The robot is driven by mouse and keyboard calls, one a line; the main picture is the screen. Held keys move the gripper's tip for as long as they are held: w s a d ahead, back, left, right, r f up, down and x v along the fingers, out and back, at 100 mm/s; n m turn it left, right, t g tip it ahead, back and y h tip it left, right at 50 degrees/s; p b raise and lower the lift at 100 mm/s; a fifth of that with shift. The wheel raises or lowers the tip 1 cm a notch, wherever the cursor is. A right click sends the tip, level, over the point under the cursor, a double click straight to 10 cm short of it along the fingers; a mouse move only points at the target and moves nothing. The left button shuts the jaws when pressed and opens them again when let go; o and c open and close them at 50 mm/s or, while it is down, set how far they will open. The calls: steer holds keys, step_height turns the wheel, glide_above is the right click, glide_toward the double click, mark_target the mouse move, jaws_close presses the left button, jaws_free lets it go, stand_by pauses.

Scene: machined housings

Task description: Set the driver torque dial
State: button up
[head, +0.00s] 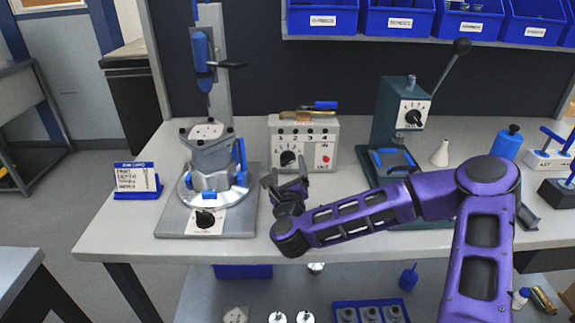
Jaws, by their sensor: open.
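Three black pointer dials show, and I cannot tell by a label which sets the driver torque. One dial (288,158) is on the front of a pale control box (331,150) marked 1 to 4, beside a red button. Another dial (205,219) is on the base plate of the left stand. The third dial (413,117) is on the green press. My gripper (285,176) is open and empty, just in front of and below the control box. It seems apart from the box and is to the right of the left stand. Pointer settings are too small to read.
A grey housing (212,160) sits in the round fixture on the left stand, under a blue tool (201,50). A job card (136,177) stands at the left. An amber-and-blue tool (303,115) lies on the control box. A white cone (440,153) stands right of the press.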

mark_target(288, 160)
steer(key=shift+w, duration=1.35)
jaws_close()
steer(key=n, duration=0.5)
steer(key=shift+a+n, duration=0.1)
steer(key=shift+n, duration=0.3)
steer(key=n, duration=0.6)
steer(key=shift+f+b, duration=0.15)
steer(key=shift+b, duration=0.2)
